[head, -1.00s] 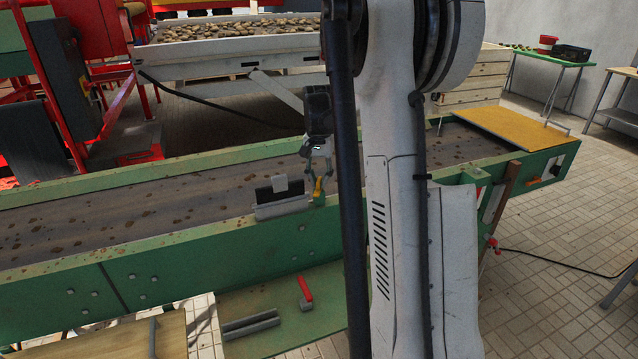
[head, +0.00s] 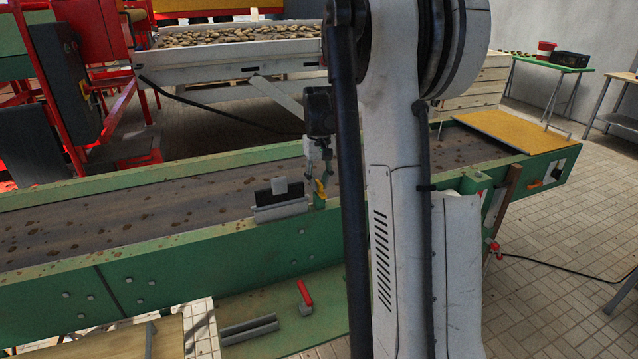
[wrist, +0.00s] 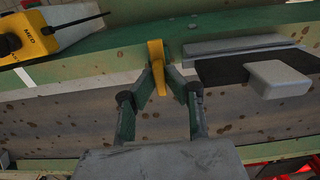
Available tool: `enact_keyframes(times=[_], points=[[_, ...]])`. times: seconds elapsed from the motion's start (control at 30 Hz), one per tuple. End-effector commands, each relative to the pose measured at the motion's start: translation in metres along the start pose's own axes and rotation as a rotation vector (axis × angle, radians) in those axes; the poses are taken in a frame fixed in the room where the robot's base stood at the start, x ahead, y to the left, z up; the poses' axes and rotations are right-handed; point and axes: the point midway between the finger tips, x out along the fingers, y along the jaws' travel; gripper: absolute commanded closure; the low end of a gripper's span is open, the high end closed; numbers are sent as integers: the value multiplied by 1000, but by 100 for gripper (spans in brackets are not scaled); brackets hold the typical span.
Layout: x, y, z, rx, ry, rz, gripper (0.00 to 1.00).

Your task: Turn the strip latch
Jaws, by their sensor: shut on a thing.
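The yellow strip latch (wrist: 157,62) stands out from the green conveyor side wall in the wrist view. It also shows as a small yellow piece in the head view (head: 320,188). My gripper (wrist: 168,75) has its two fingers on either side of the latch and is shut on it. In the head view my gripper (head: 318,172) hangs over the conveyor's near rail. The strip, a black piece with a grey bar and a pale block (head: 280,187), sits on the rail just left of the latch. It lies to the right in the wrist view (wrist: 225,68).
The belt (head: 120,210) carries scattered brown bits. A yellow device (wrist: 28,38) shows at the wrist view's upper left. Below the conveyor lie a red-handled tool (head: 305,295) and grey bars (head: 250,330). A potato-filled bin (head: 240,60) stands behind.

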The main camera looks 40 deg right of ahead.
Motion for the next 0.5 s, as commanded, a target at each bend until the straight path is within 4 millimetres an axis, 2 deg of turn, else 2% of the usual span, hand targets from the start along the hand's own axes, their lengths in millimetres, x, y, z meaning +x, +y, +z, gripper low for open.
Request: enact_keyframes(times=[0.4,0.43,0.5], points=[[-1,0,0,-8,1,0,100],[-1,0,0,-8,1,0,88],[0,0,0,-8,1,0,79]])
